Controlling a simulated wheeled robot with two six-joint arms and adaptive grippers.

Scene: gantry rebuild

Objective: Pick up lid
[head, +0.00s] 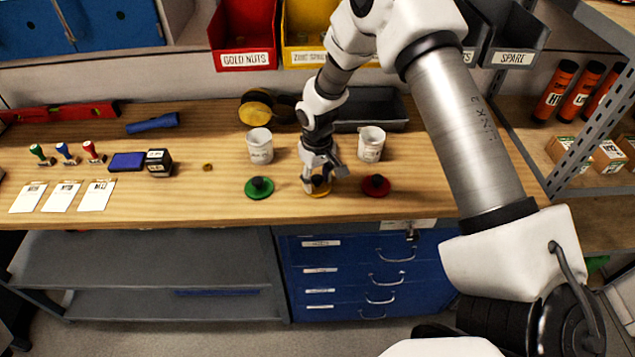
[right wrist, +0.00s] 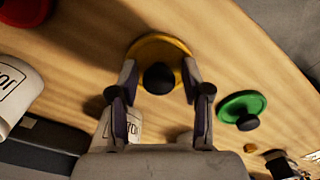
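A yellow lid (head: 319,192) with a black knob lies on the bench top, between a green lid (head: 259,188) and a red lid (head: 376,186), both with black knobs. My right gripper (head: 321,184) is low over the yellow lid and partly hides it. In the right wrist view my right gripper (right wrist: 158,82) is open, its fingers apart on either side of the knob of the yellow lid (right wrist: 160,46). I cannot tell whether a finger touches the lid. The green lid also shows there (right wrist: 240,105). My left gripper is not in view.
Two white cups (head: 260,147) (head: 371,145) stand behind the lids. A dark tray (head: 370,112) and a yellow round object (head: 257,108) are farther back. Stamps, cards and a black box (head: 158,161) are at left. The bench's front edge is close to the lids.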

